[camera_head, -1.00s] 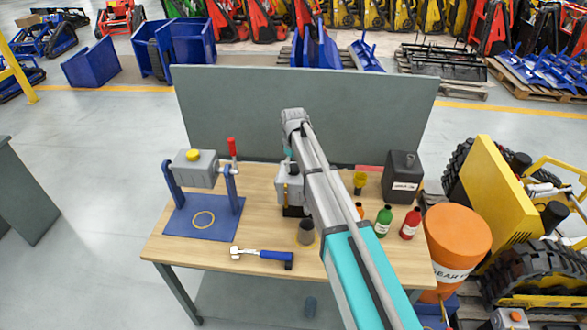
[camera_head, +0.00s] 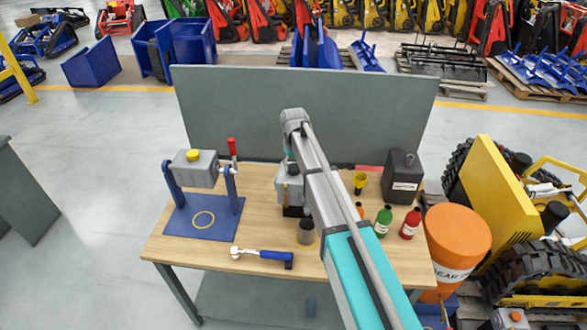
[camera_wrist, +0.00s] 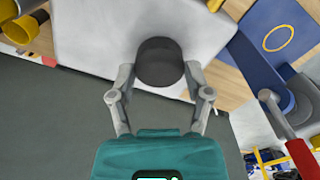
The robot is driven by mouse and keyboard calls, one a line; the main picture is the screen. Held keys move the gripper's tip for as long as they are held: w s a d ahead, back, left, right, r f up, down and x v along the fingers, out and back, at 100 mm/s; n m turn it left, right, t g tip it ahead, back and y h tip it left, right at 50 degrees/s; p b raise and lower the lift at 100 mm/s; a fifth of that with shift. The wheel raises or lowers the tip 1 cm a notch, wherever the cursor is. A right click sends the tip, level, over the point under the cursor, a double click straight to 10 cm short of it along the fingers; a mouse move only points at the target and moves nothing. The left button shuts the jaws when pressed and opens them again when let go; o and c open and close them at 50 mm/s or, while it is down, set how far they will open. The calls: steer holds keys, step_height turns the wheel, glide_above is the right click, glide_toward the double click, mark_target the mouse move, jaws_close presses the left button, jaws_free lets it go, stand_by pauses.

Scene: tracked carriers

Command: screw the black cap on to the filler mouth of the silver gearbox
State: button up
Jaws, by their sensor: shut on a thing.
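In the wrist view my gripper (camera_wrist: 159,74) is shut on the black cap (camera_wrist: 160,60), with one finger on each side of it. The cap is directly over the top face of the silver gearbox (camera_wrist: 100,22), seen from above. The cap hides the filler mouth, and I cannot tell whether the threads engage. In the head view the silver gearbox (camera_head: 291,192) stands on the bench, partly behind my arm. My gripper is mostly hidden there.
A second grey gearbox (camera_head: 195,172) with a yellow cap sits in a blue stand (camera_head: 205,218) to the left. A hammer-like tool (camera_head: 262,256), a grey cup (camera_head: 305,233), a yellow funnel (camera_head: 360,182), bottles and a black canister (camera_head: 401,176) share the bench. A grey panel (camera_head: 230,110) rises behind.

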steer(key=m, duration=0.6)
steer(key=shift+s+d+f+m, duration=0.1)
steer(key=shift+s+f+m, duration=0.05)
steer(key=shift+s+m, duration=0.2)
steer(key=o, duration=1)
steer(key=shift+w, duration=0.15)
steer(key=shift+o, duration=1.2)
steer(key=shift+w+f, duration=0.1)
steer(key=shift+o, duration=0.3)
steer(key=shift+w, duration=0.15)
